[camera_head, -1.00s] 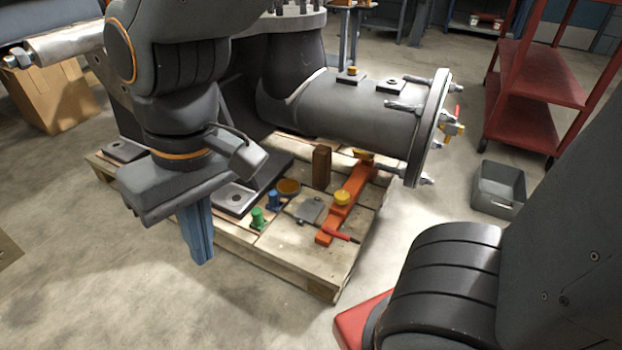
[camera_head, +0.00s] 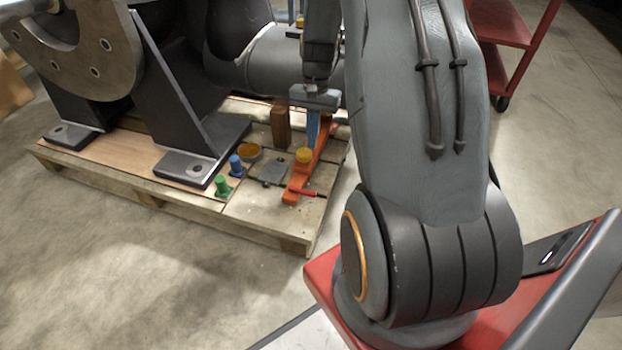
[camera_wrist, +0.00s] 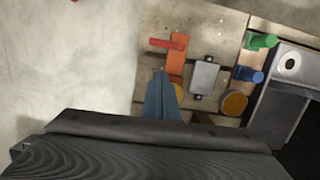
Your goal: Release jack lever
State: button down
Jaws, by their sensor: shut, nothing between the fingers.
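The orange jack (camera_head: 312,170) lies on the wooden pallet in the head view, with a yellow round knob (camera_head: 304,155) on top. Its red-gripped lever (camera_head: 308,192) sticks out to the right at the near end. In the wrist view the jack (camera_wrist: 176,56) shows beyond my fingers, its red lever (camera_wrist: 166,43) pointing left. My gripper (camera_head: 313,138) has blue fingers, shut and empty, pointing down above the far part of the jack. In the wrist view the fingertips (camera_wrist: 161,75) partly cover the jack and its yellow knob. I cannot tell the exact height gap.
The pallet (camera_head: 255,228) also holds a green peg (camera_head: 222,186), a blue peg (camera_head: 236,166), a grey plate (camera_head: 273,171), an amber dish (camera_head: 250,152) and a brown block (camera_head: 280,125). The grey casing (camera_head: 283,68) overhangs the jack's far end. Floor in front is clear.

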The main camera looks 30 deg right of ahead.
jog(key=shift+s+d+f, duration=0.2)
jog(key=shift+d+f, duration=0.3)
jog(key=shift+d, duration=0.25)
jog(key=shift+f, duration=0.1)
jog(key=b, duration=0.5)
send_near(302, 191)
jog(key=d+f, duration=0.2)
jog(key=w+d+f, duration=0.1)
jog(key=d+f, duration=0.2)
jog(key=shift+w, duration=0.25)
jog(key=shift+s+a+f+b, duration=0.55)
jog(key=shift+s+a+b, duration=0.1)
jog(key=shift+a, duration=0.2)
jog(key=shift+s+a+f+b, duration=0.25)
jog(key=shift+s+a+b, duration=0.15)
jog(key=shift+s+a, duration=0.15)
